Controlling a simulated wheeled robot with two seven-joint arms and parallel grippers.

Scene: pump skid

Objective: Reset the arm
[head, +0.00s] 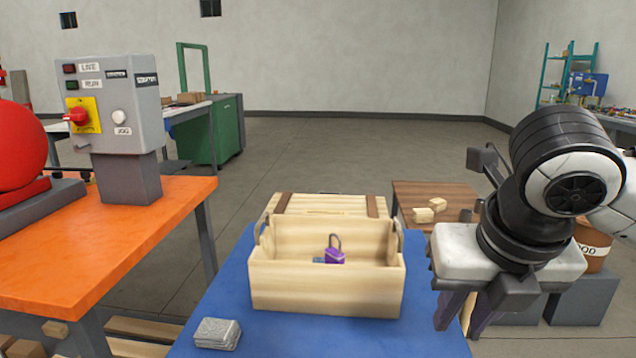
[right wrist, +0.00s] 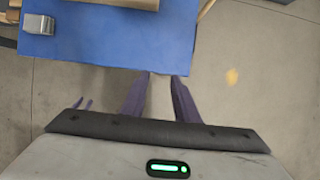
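My right gripper (head: 460,318) hangs at the right of the head view, pointing down, just off the right side of the blue table (head: 230,300). Its purple fingers stand apart with nothing between them. The right wrist view also shows the open fingers (right wrist: 164,80), with grey floor between them and the blue table's edge just beyond. A wooden box (head: 326,290) stands open on the table, with a purple padlock (head: 334,256) inside it. The gripper is to the right of the box and apart from it. My left gripper is not in view.
A stack of grey plates (head: 217,334) lies at the table's front left. An orange bench (head: 120,240) with a grey control box (head: 118,105) and red pump (head: 20,145) stands left. A brown table (head: 415,195) with small blocks stands behind right. Open floor lies beyond.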

